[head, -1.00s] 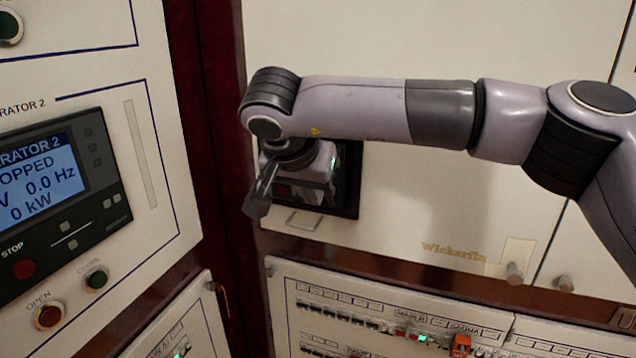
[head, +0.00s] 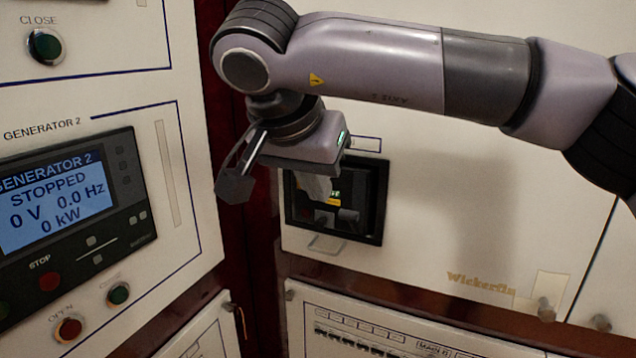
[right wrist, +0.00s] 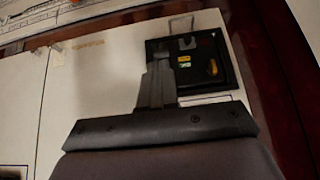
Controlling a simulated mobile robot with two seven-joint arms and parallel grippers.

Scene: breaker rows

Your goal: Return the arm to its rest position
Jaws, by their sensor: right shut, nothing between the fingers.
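My right arm comes in from the right of the head view, and its right gripper (head: 318,187) hangs in front of the dark recessed breaker opening (head: 364,215) in the white panel. The fingers are shut with nothing between them, and they overlap the upper left of the opening in the picture. I cannot tell the exact gap to the panel. My left gripper is not in view.
The Generator 2 display (head: 55,205) reads STOPPED on the left panel, with buttons around it. A wire handle (head: 326,244) sticks out below the opening. A lower breaker panel (head: 370,325) stands at the bottom.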

